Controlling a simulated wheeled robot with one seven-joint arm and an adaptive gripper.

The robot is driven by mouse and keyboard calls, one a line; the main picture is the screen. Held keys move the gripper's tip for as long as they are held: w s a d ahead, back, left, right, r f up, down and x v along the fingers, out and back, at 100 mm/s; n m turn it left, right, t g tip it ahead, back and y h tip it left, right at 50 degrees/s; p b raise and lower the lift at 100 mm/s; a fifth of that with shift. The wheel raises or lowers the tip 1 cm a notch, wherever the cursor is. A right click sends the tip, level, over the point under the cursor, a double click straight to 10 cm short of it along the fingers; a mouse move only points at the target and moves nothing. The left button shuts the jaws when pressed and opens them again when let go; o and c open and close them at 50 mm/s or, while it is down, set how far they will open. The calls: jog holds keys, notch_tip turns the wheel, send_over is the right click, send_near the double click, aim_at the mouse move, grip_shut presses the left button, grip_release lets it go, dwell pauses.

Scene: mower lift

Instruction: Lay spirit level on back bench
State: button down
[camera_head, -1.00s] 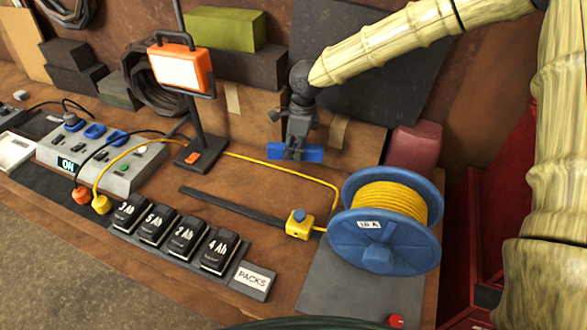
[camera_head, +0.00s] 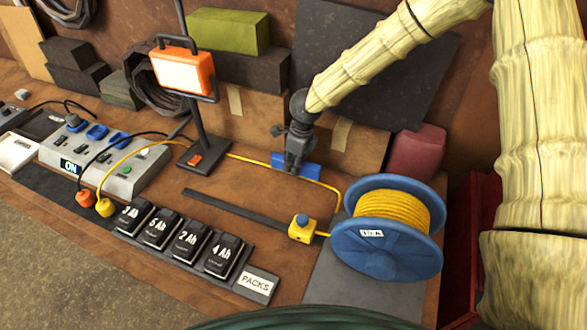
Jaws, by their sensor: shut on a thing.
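A short blue bar, which looks like the spirit level (camera_head: 312,170), is at the back of the brown bench (camera_head: 290,220), in front of the cardboard boxes. My gripper (camera_head: 294,167) points down and is shut on the middle of the bar, with blue showing on both sides of the jaws. The bar lies roughly level, close over the bench top beside the yellow cable. I cannot tell whether it touches the bench. My jaws hide its middle.
An orange work lamp (camera_head: 182,70) on a stand is to the left. A blue reel of yellow cable (camera_head: 388,225) stands to the right, with a yellow switch box (camera_head: 302,229) beside it. Black battery packs (camera_head: 187,243) line the front. Cardboard boxes (camera_head: 257,120) close off the back.

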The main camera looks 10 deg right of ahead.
jog(key=shift+a+f+p, duration=0.15)
jog(key=shift+f+p, duration=0.35)
jog(key=shift+f, duration=1.25)
jog(key=shift+f, duration=0.1)
jog(key=c, duration=1.2)
grip_release()
jog(key=shift+o, duration=0.2)
jog(key=r+b, duration=0.1)
jog(key=r, duration=0.3)
jog(key=d+r+b, duration=0.1)
jog(key=r, duration=0.3)
jog(key=s+r, duration=0.1)
jog(key=r, duration=0.3)
jog(key=shift+d+b, duration=0.3)
jog(key=shift+b, duration=0.1)
jog(key=shift+r, duration=0.1)
